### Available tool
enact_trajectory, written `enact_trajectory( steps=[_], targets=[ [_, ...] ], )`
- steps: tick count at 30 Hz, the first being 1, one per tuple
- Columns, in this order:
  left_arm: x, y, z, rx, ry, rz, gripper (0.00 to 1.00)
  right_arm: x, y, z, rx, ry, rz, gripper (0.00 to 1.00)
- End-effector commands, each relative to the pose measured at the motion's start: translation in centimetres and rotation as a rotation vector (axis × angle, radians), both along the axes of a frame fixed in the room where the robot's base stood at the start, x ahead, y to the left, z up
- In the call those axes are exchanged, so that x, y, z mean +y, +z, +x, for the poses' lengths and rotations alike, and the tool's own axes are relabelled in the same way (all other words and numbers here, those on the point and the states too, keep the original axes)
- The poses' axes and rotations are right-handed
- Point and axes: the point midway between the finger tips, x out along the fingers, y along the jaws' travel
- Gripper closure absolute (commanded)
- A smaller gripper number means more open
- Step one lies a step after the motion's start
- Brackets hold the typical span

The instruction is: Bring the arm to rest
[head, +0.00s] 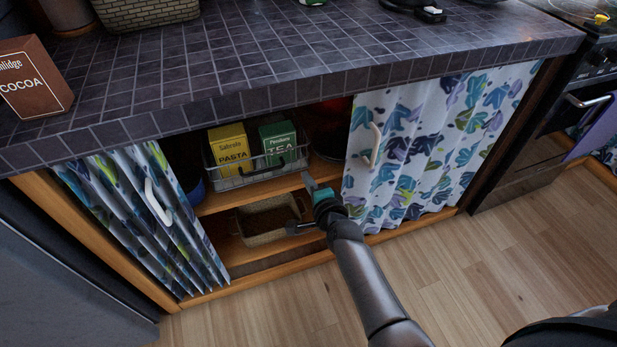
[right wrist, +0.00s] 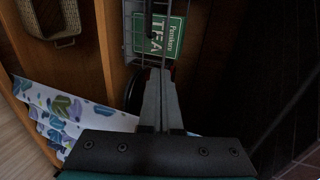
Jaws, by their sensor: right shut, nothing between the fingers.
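My right arm comes up from the bottom of the head view. Its gripper (head: 308,181) is at the open middle of the curtained cabinet, in front of the wire basket (head: 232,182), and holds nothing. In the right wrist view the two fingers (right wrist: 158,88) lie together, shut, pointing towards the basket and the green tea box (right wrist: 160,36). The tea box (head: 279,143) stands in the basket beside a yellow pasta box (head: 230,150). My left gripper is not in view.
Leaf-patterned curtains, left (head: 150,215) and right (head: 430,145), flank the opening. A wicker basket (head: 270,238) is on the lower shelf. The tiled counter (head: 270,60) overhangs above, with a cocoa box (head: 33,80) on it. An oven (head: 545,140) stands right. The wooden floor (head: 480,270) has free room.

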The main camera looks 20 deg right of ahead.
Motion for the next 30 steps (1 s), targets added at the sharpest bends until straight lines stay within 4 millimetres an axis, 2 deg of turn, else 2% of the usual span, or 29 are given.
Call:
enact_trajectory(
  steps=[11, 14, 16, 17, 20, 24, 30],
  targets=[
    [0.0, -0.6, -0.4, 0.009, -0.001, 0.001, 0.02, 0.0, 0.1, -0.7, 0.003, 0.003, -0.004, 1.00],
    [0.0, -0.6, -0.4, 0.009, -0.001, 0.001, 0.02, 0.4, -0.8, -1.6, 0.036, 0.048, -0.061, 1.00],
    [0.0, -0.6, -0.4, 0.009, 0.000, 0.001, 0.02, 1.1, -2.4, -3.2, 0.094, 0.126, -0.161, 1.00],
    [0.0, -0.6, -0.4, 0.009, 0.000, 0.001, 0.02, 1.5, -3.3, -4.2, 0.126, 0.174, -0.220, 1.00],
    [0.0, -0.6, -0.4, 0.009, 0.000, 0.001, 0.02, 2.5, -6.9, -9.0, 0.261, 0.382, -0.462, 1.00],
    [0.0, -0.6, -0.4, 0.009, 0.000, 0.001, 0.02, 2.8, -11.3, -16.8, 0.443, 0.712, -0.790, 1.00],
    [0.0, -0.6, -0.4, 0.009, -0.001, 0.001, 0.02, 1.3, -14.5, -26.5, 0.633, 1.121, -1.110, 1.00]
  ],
)
